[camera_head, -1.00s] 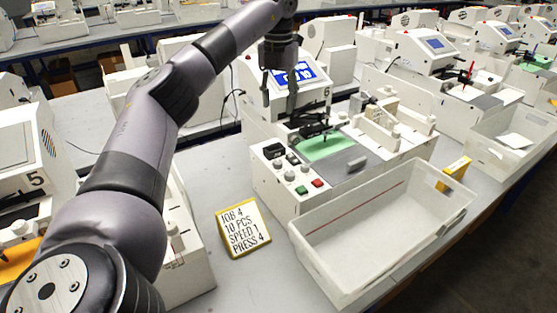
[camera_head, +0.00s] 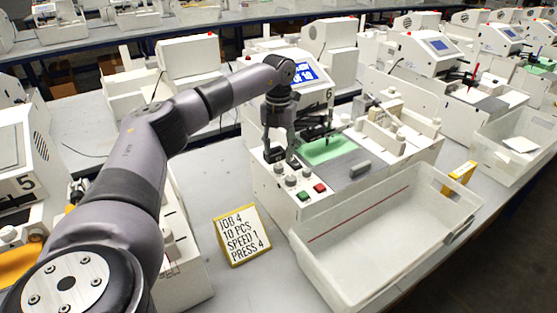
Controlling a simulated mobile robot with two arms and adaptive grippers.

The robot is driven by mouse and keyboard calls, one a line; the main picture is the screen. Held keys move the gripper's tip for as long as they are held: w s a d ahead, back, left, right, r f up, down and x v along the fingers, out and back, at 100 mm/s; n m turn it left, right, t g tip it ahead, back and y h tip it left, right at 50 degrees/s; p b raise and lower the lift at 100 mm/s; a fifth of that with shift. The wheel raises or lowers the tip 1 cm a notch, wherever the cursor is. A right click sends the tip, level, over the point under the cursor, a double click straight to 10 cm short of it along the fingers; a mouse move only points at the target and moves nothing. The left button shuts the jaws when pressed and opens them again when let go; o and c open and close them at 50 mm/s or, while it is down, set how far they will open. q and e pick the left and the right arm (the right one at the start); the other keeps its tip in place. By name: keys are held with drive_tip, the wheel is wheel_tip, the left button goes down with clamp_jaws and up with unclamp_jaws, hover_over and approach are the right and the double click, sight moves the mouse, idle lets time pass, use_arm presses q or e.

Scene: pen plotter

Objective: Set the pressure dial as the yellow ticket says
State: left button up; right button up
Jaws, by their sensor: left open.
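The yellow ticket (camera_head: 241,236) stands on the bench in front of the plotter and reads JOB 4, 10 PCS, SPEED 1, PRESS 4. The plotter (camera_head: 270,205), marked 6, has a front panel with grey knobs (camera_head: 291,181), a green button (camera_head: 303,195) and a red button (camera_head: 320,187). I cannot tell which knob is the pressure dial, and their settings are too small to read. My left gripper (camera_head: 279,158) points down over the back of this panel, open, its fingers partly covering the controls. My right gripper is not in view.
A white bin (camera_head: 385,225) stands right of the ticket against the plotter's front. A green sheet (camera_head: 328,149) lies on the plotter bed. A blue screen (camera_head: 303,72) is partly hidden behind my left arm. Other plotters stand on both sides.

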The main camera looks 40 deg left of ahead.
sight(279, 166)
use_arm(q)
wheel_tip(279, 166, down, 5)
drive_tip(key=shift+p, duration=0.35)
drive_tip(key=shift+s, duration=0.1)
drive_tip(key=shift+c, duration=0.6)
clamp_jaws()
